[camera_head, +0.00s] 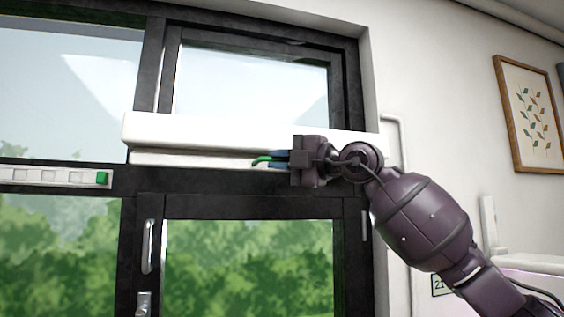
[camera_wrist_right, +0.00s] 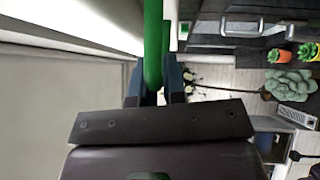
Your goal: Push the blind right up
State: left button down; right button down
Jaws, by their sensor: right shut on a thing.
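The blind (camera_head: 210,135) shows in the head view as a thick white horizontal bar across the dark window frame, with a thinner pale strip along its lower edge. Glass shows above and below it. A green handle (camera_head: 262,160) sticks out at the strip's right part. My right gripper (camera_head: 281,159) is at this handle, its blue fingers shut on it. In the right wrist view the green handle (camera_wrist_right: 153,42) stands between the two fingers (camera_wrist_right: 158,88), and the white blind (camera_wrist_right: 80,22) lies along the upper left. The handle's gripped end is partly hidden. My left gripper is in neither view.
A pale strip with squares and a green end (camera_head: 102,178) sits on the window frame at left. Window handles (camera_head: 148,246) are below the blind. A framed leaf picture (camera_head: 529,113) hangs at right. The wrist view shows potted plants (camera_wrist_right: 290,85) at right.

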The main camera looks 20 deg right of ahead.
jog(key=shift+d+r, duration=0.1)
jog(key=shift+r, duration=0.25)
jog(key=c, duration=1.2)
grip_release()
jog(key=shift+f, duration=0.1)
jog(key=shift+s+f, duration=0.1)
jog(key=shift+b+v, duration=1.55)
jog(key=shift+v, duration=3.75)
